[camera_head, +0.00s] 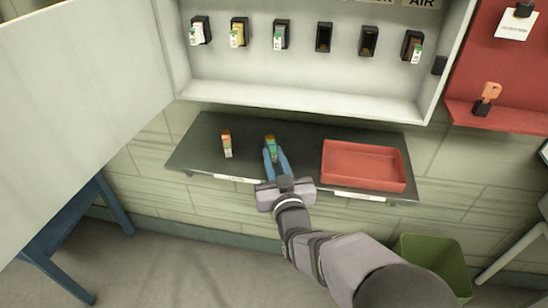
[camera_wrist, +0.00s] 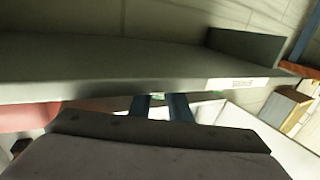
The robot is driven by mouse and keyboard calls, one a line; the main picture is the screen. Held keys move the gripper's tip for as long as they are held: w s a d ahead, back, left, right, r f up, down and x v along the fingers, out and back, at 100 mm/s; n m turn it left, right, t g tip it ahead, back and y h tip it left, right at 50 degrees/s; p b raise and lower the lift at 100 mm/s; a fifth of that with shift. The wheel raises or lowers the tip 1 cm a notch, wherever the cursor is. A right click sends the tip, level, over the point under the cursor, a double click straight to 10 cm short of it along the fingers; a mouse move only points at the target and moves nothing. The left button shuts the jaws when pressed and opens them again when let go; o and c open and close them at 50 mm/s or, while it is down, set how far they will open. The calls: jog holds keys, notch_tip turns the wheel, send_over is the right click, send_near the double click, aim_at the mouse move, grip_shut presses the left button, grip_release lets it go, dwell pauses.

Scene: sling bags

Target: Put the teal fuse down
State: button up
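The teal fuse (camera_head: 271,143) is a small upright piece with a teal-green body, over the dark shelf (camera_head: 305,142) in the head view. My gripper (camera_head: 273,156) has blue fingers on both sides of it and looks shut on it. I cannot tell whether its bottom touches the shelf. In the wrist view my gripper (camera_wrist: 160,103) shows its two blue fingers, with a sliver of the teal fuse (camera_wrist: 158,97) between them. The rest of the fuse is hidden there by the gripper body and shelf edge.
An orange fuse (camera_head: 227,144) stands on the shelf to the left. A red tray (camera_head: 363,184) sits on the right part of the shelf. Above, a white cabinet (camera_head: 300,97) holds several dark sockets, some with fuses. A green bin (camera_head: 440,258) stands below right.

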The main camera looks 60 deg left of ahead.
jog(key=o, duration=0.4)
jog(key=shift+c, duration=0.2)
jog(key=shift+r, duration=0.2)
jog(key=shift+s+d+f, duration=0.1)
jog(key=shift+s+d, duration=0.15)
jog(key=shift+d, duration=0.25)
jog(key=v, duration=1.1)
jog(key=shift+b, duration=0.4)
jog(key=shift+w, duration=0.1)
